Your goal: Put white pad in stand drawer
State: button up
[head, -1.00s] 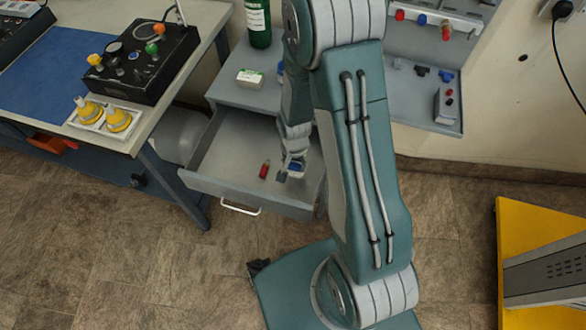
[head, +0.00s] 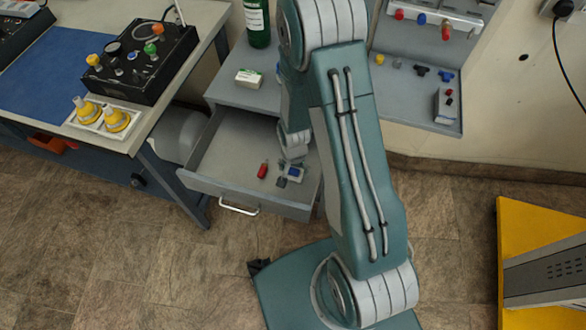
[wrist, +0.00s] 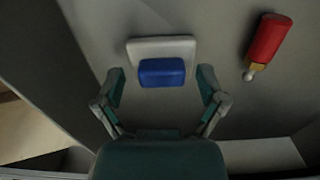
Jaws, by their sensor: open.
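The white pad (wrist: 133,47) has a raised blue block on top. It lies flat on the floor of the open stand drawer (head: 218,158), near the drawer's right front corner, and also shows in the head view (head: 295,173). My gripper (wrist: 162,82) is open. In the wrist view its two fingertips are apart, one on each side of the blue block's near edge, with clear gaps. In the head view my gripper (head: 292,155) is just behind the pad, partly hidden by my arm.
A red bottle-like piece (wrist: 269,40) lies in the drawer to the right of the pad in the wrist view. A green bottle (head: 257,22) and a small white-green box (head: 249,78) stand on the stand top. A workbench (head: 150,120) is at left.

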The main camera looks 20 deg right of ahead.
jog(key=shift+r, duration=0.1)
notch_tip(320, 180, up, 12)
notch_tip(320, 180, up, 15)
jog(key=n+t, duration=0.3)
send_over(293, 169)
jog(key=s, duration=0.3)
jog(key=s+r+n+t, duration=0.2)
jog(key=s+r+n, duration=0.2)
jog(key=s+r, duration=0.7)
jog(key=shift+a+r+t, duration=0.25)
jog(key=shift+r+t, duration=0.05)
dwell(0.4)
